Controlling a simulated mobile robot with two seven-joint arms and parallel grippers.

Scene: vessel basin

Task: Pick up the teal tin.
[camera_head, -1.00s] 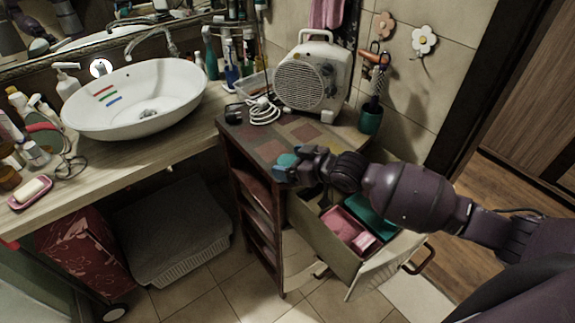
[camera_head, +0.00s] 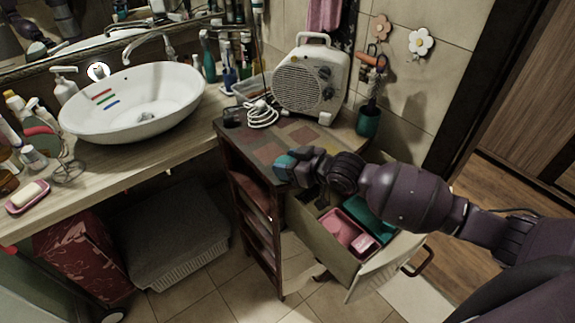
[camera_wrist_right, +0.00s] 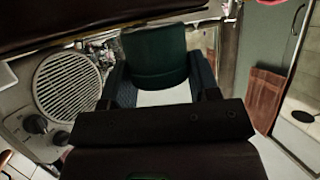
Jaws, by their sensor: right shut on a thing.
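The teal tin (camera_head: 284,163) is held at the tip of my right gripper (camera_head: 291,167), above the front edge of the patchwork-topped cabinet. Fingers hide part of it in the head view. In the right wrist view the tin (camera_wrist_right: 155,55) sits upright between the two fingers, dark green in the dim light. My right gripper (camera_wrist_right: 157,80) is shut on it. I cannot tell how far the tin is above the cabinet top. My left gripper is not in view.
A white fan heater (camera_head: 309,80) stands at the back of the cabinet top (camera_head: 262,150), with a coiled white cable (camera_head: 262,112) beside it. A dark teal cup (camera_head: 368,121) is right of it. An open drawer (camera_head: 330,243) with a pink box (camera_head: 348,231) lies below my right arm.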

